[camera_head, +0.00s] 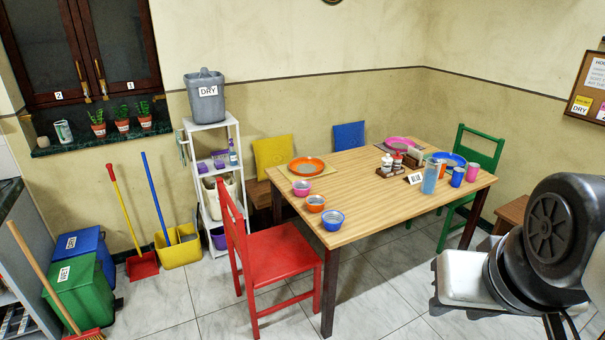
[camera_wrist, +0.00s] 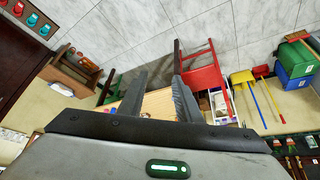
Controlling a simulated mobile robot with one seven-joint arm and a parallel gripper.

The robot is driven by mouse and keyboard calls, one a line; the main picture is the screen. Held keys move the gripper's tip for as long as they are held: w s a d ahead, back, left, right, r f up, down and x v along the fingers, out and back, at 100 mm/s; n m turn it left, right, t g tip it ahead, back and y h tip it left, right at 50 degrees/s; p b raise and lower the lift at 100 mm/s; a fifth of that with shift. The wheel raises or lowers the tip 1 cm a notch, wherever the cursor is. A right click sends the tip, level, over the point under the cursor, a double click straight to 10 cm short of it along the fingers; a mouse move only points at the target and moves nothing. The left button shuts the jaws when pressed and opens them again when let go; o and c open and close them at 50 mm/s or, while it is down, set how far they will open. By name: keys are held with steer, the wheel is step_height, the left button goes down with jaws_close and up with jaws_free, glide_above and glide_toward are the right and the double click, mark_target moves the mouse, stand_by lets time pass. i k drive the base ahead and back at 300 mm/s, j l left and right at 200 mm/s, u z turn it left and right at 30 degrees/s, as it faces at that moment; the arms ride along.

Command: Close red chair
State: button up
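The red chair (camera_head: 280,253) stands at the near left side of the wooden table (camera_head: 395,190), pulled partly out from it. Its backrest is on the left, and the right part of its seat is close to the table's front left leg. In the wrist view, the red chair (camera_wrist: 204,72) shows upside down beyond the fingers. My gripper (camera_wrist: 160,82) is open there, with its two grey fingers apart and nothing visible between them. In the head view, my arm is at the lower right, away from the chair; its fingertips are not clear there.
A green chair (camera_head: 474,165) stands at the table's right side. Cups, bowls and plates are on the table. A white shelf (camera_head: 198,190) is behind the red chair. Green (camera_head: 82,290) and blue bins, brooms and a yellow bucket (camera_head: 178,248) stand at the left. The front floor is clear.

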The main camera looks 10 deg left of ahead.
mark_target(272, 255)
steer(key=k+j+u, duration=0.3)
steer(key=j+u, duration=0.15)
steer(key=j, duration=0.15)
steer(key=k+j+u, duration=0.2)
steer(key=i+j+u, duration=0.15)
steer(key=j, duration=0.2)
steer(key=i+j+u, duration=0.1)
steer(key=i+j, duration=0.15)
steer(key=i, duration=0.3)
steer(key=i+j, duration=0.15)
steer(key=i, duration=0.4)
steer(key=i+j+u, duration=0.15)
steer(key=i, duration=0.45)
steer(key=i+j, duration=0.2)
steer(key=i, duration=0.35)
steer(key=u, duration=0.05)
